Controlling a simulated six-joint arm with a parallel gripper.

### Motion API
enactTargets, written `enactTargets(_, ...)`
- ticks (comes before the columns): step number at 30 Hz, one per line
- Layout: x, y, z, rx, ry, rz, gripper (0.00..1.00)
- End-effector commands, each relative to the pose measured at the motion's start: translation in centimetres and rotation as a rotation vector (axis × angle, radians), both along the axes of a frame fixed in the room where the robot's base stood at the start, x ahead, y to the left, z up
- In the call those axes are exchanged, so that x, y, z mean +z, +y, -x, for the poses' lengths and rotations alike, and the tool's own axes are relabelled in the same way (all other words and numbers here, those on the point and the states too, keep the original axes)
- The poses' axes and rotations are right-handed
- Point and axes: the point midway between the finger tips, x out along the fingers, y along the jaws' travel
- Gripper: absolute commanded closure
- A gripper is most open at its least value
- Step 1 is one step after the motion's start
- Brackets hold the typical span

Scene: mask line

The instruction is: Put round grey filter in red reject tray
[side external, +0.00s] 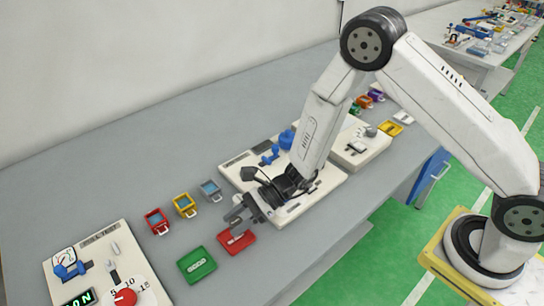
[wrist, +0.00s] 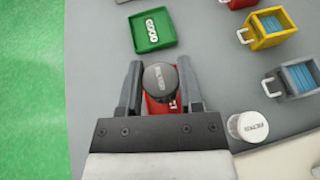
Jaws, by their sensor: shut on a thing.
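The round grey filter (wrist: 160,78) is between the two fingers of my gripper (wrist: 160,84) in the wrist view, its dark lettered top facing the camera. My gripper is shut on it. The red reject tray (wrist: 152,107) shows below and behind the filter, mostly hidden by the filter and the gripper. In the side view my gripper (side external: 240,214) is over the back edge of the red tray (side external: 240,243). There the filter is hard to make out among the fingers. The height of the filter above the tray is hard to tell.
A green tray (wrist: 138,46) with white lettering lies beside the red tray. A white round filter (wrist: 248,127) stands to the right of my gripper. Red, yellow (wrist: 267,31) and grey (wrist: 299,76) bins stand farther off. A test board (side external: 70,250) is at the left.

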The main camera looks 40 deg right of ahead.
Motion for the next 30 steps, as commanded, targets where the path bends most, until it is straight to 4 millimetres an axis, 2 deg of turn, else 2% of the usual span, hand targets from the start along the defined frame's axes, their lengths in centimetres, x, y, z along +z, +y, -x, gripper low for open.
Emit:
enactTargets(10, -0.6, 0.2, -0.4, 0.000, 0.000, 0.000, 1.00)
enactTargets(21, -3.6, 0.3, -0.5, 0.002, 0.001, 0.000, 1.00)
enactTargets(30, -3.7, 0.3, -0.5, 0.001, 0.000, 0.000, 1.00)
